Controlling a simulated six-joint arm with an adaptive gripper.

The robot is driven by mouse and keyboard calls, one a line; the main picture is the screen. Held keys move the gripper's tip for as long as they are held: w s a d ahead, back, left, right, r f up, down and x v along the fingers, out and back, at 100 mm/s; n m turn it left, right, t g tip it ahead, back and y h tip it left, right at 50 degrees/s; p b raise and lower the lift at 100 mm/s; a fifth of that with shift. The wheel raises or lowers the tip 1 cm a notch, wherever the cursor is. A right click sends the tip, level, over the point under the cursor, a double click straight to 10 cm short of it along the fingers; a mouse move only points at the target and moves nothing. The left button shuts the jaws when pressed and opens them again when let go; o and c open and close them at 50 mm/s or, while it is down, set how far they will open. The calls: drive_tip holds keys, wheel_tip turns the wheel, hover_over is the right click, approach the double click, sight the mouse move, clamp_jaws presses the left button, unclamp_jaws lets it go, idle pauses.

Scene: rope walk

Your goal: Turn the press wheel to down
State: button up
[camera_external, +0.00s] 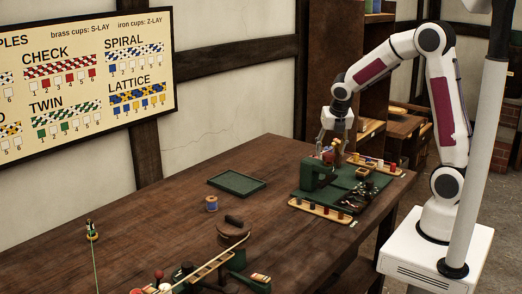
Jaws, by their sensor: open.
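A small green press-like frame (317,173) stands on a green board (340,204) at the right part of the table. A small reddish and brass part (328,156) shows at its top; it may be the press wheel, but it is too small to make out its shape or setting. My gripper (337,143) points down, open, just above and behind the green frame. It partly overlaps the frame's top, and I cannot tell whether it touches anything. The fingertips are partly hidden.
Wooden racks with coloured pieces lie in front (320,209) and behind (374,163) the frame. A green tray (236,183), a blue spool (212,203) and a round brown wooden piece (234,230) stand to the left. The table's middle back is clear.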

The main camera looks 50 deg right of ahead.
drive_tip(key=shift+x, duration=1.1)
drive_tip(key=c, duration=1.1)
